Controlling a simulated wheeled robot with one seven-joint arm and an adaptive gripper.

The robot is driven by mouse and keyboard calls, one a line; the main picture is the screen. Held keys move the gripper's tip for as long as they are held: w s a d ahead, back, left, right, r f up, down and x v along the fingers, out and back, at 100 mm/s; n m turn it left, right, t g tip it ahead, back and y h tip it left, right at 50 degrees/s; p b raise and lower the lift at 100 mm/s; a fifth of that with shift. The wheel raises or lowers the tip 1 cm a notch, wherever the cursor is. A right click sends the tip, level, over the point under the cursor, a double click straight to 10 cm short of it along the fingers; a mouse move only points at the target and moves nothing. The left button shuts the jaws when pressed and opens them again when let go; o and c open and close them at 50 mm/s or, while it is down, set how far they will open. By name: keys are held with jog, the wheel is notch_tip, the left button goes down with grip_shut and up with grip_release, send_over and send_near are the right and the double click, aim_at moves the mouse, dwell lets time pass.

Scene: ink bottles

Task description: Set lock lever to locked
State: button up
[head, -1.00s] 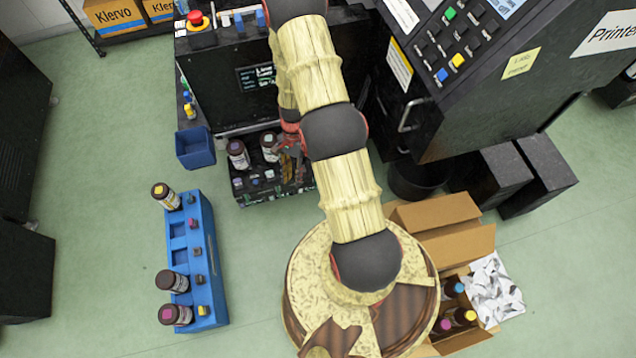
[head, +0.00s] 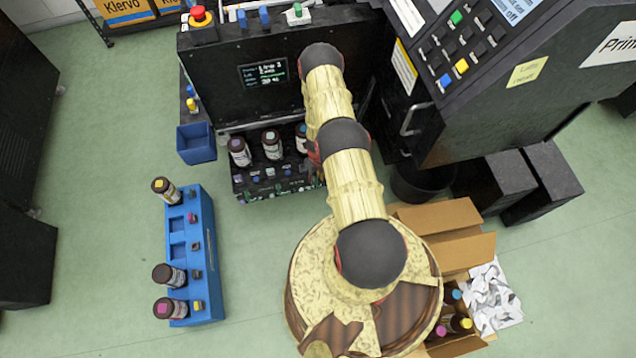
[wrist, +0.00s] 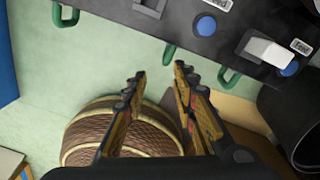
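The black machine panel (wrist: 130,12) crosses the top of the wrist view, with green loop-shaped handles along its edge: one at upper left (wrist: 65,18), one at the middle (wrist: 168,53) and one at right (wrist: 228,78). I cannot tell which part is the lock lever. My gripper (wrist: 160,70) is open and empty, its fingertips just below the middle green handle, with no contact clear. In the head view my arm hides the gripper in front of the black bottle station (head: 270,182).
Dark bottles stand on the station, including one at left (head: 239,152) and one at the middle (head: 271,146). A blue rack (head: 205,255) with bottles stands on the floor at left. An open cardboard box (head: 440,240) and a black bin (head: 420,182) are at right.

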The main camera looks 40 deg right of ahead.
aim_at(317, 182)
jog(key=shift+w+d+m, duration=0.1)
jog(key=shift+d+m, duration=0.3)
jog(key=shift+m, duration=0.6)
jog(key=shift+f+m, duration=0.1)
jog(key=shift+m, duration=0.2)
notch_tip(317, 182, down, 8)
jog(key=b, duration=0.6)
jog(key=shift+r, duration=0.2)
jog(key=shift+c, duration=0.3)
grip_shut()
